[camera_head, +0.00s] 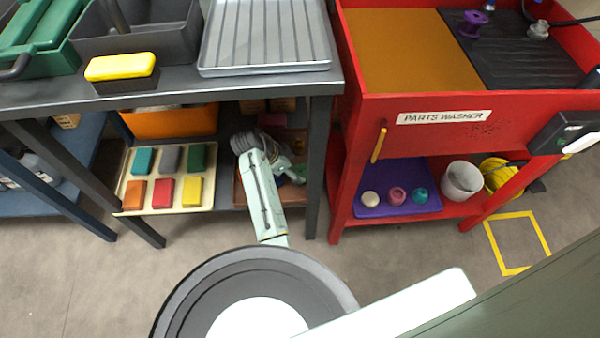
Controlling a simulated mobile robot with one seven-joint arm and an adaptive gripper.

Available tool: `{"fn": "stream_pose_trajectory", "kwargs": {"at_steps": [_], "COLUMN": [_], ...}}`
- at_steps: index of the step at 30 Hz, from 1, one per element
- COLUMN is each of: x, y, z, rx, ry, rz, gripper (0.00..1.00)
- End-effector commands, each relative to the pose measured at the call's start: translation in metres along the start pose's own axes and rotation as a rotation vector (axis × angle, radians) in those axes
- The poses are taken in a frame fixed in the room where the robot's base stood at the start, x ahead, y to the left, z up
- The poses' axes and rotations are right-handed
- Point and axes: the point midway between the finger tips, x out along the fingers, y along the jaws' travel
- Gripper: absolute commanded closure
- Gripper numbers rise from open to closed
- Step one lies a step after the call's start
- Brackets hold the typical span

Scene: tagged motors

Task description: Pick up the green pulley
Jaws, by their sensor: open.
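My arm reaches over the floor to the lower shelf of the grey workbench. My gripper (278,152) is at its far end, over a brown tray (240,192), and is open; its fingertips are hard to make out. Pale green shapes (289,171) show beside my gripper in that tray, partly hidden by my arm; I cannot tell whether one is the green pulley. On the red washer's lower shelf, a purple mat (375,211) holds a beige, a pink and a teal round part (420,195).
A cream tray (126,190) of several coloured blocks lies left of my gripper, below an orange bin (170,122). A bench leg (318,170) stands just right of it, and the bench top (190,95) overhangs it. A white bucket (462,180) stands on the washer's shelf.

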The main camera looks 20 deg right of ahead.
Motion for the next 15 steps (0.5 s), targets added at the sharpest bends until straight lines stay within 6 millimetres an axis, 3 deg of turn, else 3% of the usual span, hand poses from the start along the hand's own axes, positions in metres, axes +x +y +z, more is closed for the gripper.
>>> {"fn": "stream_pose_trajectory", "kwargs": {"at_steps": [15], "x": [0.054], "y": [-0.001], "z": [-0.002], "rx": [-0.001], "ry": [0.000], "rz": [-0.002], "gripper": [0.31]}}
